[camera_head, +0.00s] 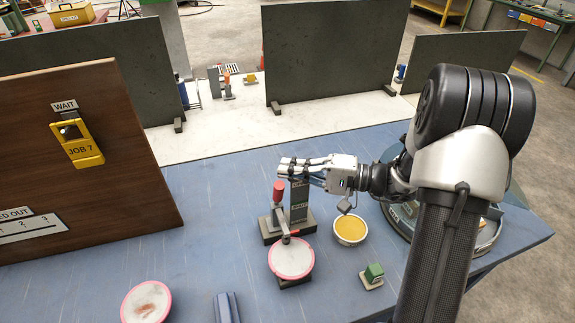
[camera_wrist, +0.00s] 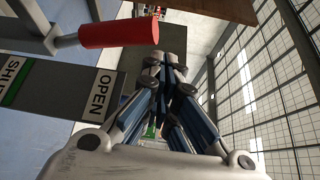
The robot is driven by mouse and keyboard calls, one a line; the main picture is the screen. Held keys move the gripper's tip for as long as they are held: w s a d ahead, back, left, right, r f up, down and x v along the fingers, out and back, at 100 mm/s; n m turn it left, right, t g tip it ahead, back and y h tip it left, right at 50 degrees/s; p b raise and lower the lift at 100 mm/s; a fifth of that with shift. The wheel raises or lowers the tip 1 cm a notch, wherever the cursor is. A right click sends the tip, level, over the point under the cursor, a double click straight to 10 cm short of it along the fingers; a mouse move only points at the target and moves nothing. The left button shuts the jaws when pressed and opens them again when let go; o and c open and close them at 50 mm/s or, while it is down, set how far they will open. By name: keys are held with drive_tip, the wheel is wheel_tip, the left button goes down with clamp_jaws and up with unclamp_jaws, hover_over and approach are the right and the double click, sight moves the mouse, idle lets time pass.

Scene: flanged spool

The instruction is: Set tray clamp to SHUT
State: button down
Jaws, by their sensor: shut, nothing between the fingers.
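The tray clamp has a red handle (camera_head: 279,191) that stands up from a dark base (camera_head: 270,236). Its arm reaches forward over a round pink-rimmed dish (camera_head: 291,258); I cannot tell whether its tip touches the dish. Beside the handle is an upright label plate (camera_head: 299,212). In the wrist view the plate (camera_wrist: 62,94) reads OPEN and SHUT, and the red handle (camera_wrist: 118,33) lies nearer the OPEN end. My gripper (camera_head: 284,168) is shut and empty, just above and behind the handle and plate. Its closed fingers (camera_wrist: 170,62) are apart from the handle in the wrist view.
Another pink-rimmed dish (camera_head: 146,303) is at front left. A brown board (camera_head: 85,160) stands left, with a yellow JOB 7 tag. Blue table between board and clamp is clear.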

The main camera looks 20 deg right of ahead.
drive_tip(key=shift+s+f, duration=0.1)
drive_tip(key=shift+s, duration=0.5)
drive_tip(key=shift+s, duration=0.1)
